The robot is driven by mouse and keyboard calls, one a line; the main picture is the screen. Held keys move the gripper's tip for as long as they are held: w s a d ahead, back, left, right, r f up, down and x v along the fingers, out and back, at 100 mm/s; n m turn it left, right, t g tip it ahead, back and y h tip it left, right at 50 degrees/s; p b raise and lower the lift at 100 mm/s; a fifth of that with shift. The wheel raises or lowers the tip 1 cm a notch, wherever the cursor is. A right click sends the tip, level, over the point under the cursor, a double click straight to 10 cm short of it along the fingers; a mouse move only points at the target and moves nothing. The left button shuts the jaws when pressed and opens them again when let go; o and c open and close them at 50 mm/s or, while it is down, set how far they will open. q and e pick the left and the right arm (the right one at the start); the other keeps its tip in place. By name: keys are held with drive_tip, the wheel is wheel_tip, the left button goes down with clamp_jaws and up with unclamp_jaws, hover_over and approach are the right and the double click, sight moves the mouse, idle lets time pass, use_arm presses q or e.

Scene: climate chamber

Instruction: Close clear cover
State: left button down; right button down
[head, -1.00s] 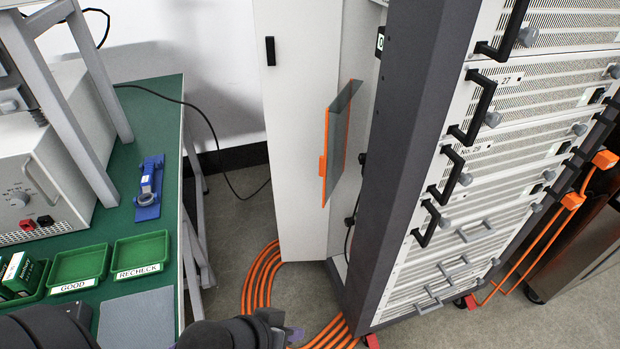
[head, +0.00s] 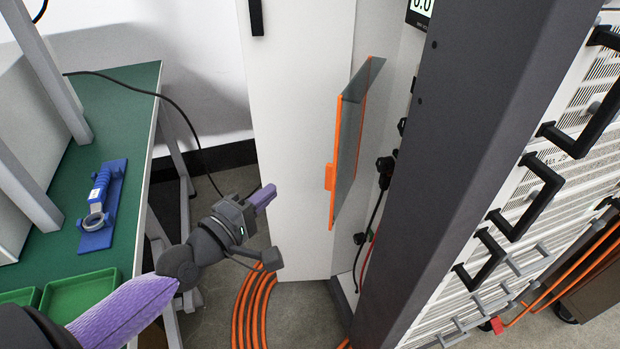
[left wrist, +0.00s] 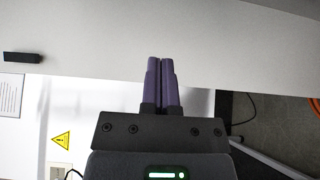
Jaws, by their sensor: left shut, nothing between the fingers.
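The clear cover (head: 362,130) is a tinted see-through panel with an orange edge and an orange tab (head: 329,177). It stands swung out from the side of the rack, between the white door panel and the rack's dark post. My left gripper (head: 268,193) is left of the cover and lower than its tab, apart from it, with the white door behind. Its purple fingers are together and empty, and they also show in the left wrist view (left wrist: 160,85), pointing at the white panel. The cover does not show in the left wrist view. My right gripper is not in view.
The open white door (head: 297,130) stands behind the cover. The rack's dark post (head: 440,150) and black handles (head: 540,190) are at right. A green bench (head: 110,85) with a blue fixture (head: 102,205) and green trays (head: 78,292) is at left. Orange cables (head: 252,310) lie on the floor.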

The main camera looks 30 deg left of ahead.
use_arm(q)
drive_tip(key=w+d+p, duration=0.1)
drive_tip(key=w+d, duration=0.4)
drive_tip(key=w, duration=0.1)
drive_tip(key=shift+w, duration=0.3)
